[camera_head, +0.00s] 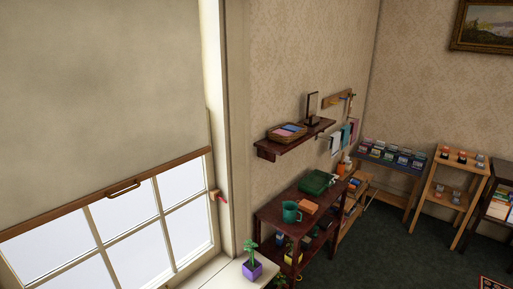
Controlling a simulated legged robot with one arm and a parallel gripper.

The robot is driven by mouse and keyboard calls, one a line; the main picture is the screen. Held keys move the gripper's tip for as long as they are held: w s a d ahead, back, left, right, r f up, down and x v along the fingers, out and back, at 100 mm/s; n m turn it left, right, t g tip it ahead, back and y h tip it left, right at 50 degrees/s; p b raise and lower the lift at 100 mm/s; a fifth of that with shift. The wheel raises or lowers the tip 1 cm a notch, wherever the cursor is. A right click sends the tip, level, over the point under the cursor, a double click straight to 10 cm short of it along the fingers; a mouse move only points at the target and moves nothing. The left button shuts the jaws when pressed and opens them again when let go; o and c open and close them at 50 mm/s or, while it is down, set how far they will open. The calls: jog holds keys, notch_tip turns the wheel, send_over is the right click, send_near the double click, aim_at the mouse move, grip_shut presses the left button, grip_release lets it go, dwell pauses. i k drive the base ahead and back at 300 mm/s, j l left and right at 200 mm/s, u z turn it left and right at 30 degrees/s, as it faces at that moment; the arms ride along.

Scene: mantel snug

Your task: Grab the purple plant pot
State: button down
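The purple plant pot (252,269) stands upright on the white window sill (212,273) at the bottom of the head view. A green plant (250,250) grows out of it. The pot is close to the sill's right end. My gripper is not in this view, so I cannot see where it is relative to the pot.
A window with a pulled-down blind (100,95) is at the left. A wall shelf (290,143) hangs above. Open dark carpet (395,250) lies at the right.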

aim_at(252, 274)
jog(key=i+l+u, duration=0.8)
jog(key=l, duration=0.2)
jog(key=i+l+u, duration=0.1)
jog(key=l+u, duration=0.15)
jog(key=l, duration=0.2)
